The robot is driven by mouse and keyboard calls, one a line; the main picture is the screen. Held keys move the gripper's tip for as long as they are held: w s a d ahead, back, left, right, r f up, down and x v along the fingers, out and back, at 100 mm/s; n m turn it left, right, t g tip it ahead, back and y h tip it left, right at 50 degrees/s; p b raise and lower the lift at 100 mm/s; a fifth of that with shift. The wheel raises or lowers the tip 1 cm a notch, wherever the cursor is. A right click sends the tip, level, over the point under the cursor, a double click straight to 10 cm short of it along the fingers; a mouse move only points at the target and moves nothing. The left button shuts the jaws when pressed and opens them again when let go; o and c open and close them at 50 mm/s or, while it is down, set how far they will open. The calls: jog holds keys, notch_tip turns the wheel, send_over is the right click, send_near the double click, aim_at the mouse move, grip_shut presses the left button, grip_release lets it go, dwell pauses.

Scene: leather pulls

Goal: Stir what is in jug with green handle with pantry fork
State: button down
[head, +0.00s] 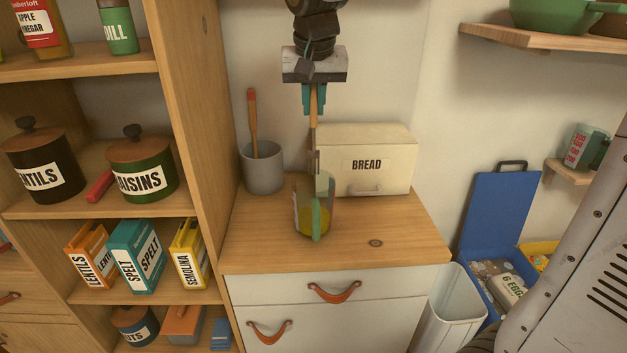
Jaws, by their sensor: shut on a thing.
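The jug with the green handle (316,217) stands upright on the wooden counter, in front of the bread box. It is clear, with yellow contents low inside, and its green handle faces me. My gripper (313,105) is above the jug, pointing down, shut on the wooden handle of the pantry fork (314,130). The fork hangs close to vertical, with its metal end at the jug's mouth. I cannot tell how deep the tines reach, as the handle and jug wall overlap them.
A cream bread box (389,160) stands right behind the jug. A grey crock (263,172) holding a red-tipped utensil stands to the left. The wooden counter (400,249) is bare at the front right. A tall shelf (199,100) borders the counter's left side.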

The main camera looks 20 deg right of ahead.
jog(key=shift+r, duration=0.1)
jog(key=shift+r, duration=2.45)
